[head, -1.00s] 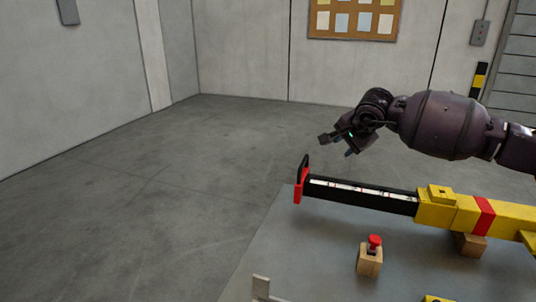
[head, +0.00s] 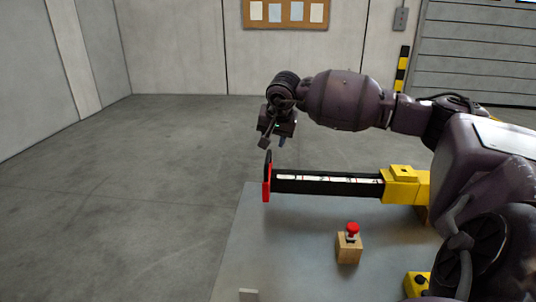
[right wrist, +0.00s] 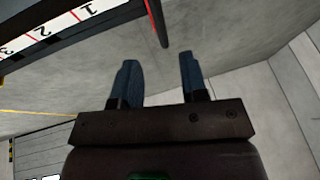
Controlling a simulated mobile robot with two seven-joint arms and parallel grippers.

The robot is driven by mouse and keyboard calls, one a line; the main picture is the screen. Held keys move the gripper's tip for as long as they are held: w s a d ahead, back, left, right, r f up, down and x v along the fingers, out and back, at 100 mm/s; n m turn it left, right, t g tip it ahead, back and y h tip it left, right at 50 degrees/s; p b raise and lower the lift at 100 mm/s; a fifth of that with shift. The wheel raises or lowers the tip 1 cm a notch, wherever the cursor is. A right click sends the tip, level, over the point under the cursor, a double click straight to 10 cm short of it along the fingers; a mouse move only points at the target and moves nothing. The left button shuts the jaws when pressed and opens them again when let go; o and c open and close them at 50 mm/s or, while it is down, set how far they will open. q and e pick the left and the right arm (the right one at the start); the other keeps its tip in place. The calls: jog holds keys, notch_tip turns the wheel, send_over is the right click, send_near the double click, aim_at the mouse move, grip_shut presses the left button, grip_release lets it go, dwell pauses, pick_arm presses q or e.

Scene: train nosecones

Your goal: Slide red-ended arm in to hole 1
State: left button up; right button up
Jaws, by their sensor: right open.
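The black red-ended arm (head: 325,185) sticks out to the left from a yellow housing (head: 402,186). Its red end plate (head: 266,190) has a black handle (head: 268,164) on top. A white scale runs along the arm; in the right wrist view the scale (right wrist: 55,29) shows 1, 2 and 3, with 1 nearest the red end (right wrist: 156,22). My right gripper (head: 272,143) is open and empty, just above the handle in the head view. In the right wrist view its blue fingers (right wrist: 157,68) are apart, with the end plate beyond them. My left gripper is not in view.
A red button on a wooden block (head: 348,248) stands on the grey table (head: 300,265) in front of the arm. A yellow box (head: 416,284) is at the lower right. Open floor (head: 150,200) lies left of the table.

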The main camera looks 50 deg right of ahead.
aim_at(269, 156)
jog(key=x, duration=0.7)
jog(key=shift+w+b, duration=0.1)
jog(key=shift+b, duration=0.3)
grip_shut()
